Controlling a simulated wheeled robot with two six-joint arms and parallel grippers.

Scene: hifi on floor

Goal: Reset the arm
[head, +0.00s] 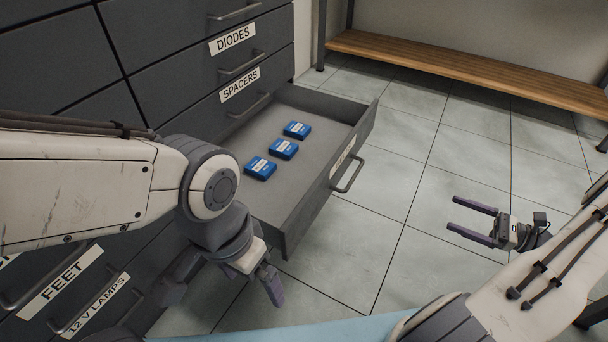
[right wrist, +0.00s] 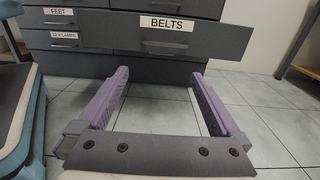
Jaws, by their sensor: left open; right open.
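My left arm reaches in from the left of the head view, in front of the cabinet. My left gripper (head: 268,282) hangs low below its wrist, beside the near end of an open drawer (head: 318,190). It is open and appears empty; one purple finger shows clearly and the other is mostly hidden. My right gripper (head: 453,214) is open and empty over the floor, to the right of the drawer. In the right wrist view its two purple fingers (right wrist: 160,75) stand wide apart, pointing towards the drawer front labelled BELTS (right wrist: 168,40).
Three blue boxes (head: 283,149) lie in a row inside the drawer. The grey cabinet (head: 150,40) has closed drawers above and below. A wooden bench (head: 450,70) stands along the back wall. The tiled floor (head: 420,150) between drawer and bench is clear.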

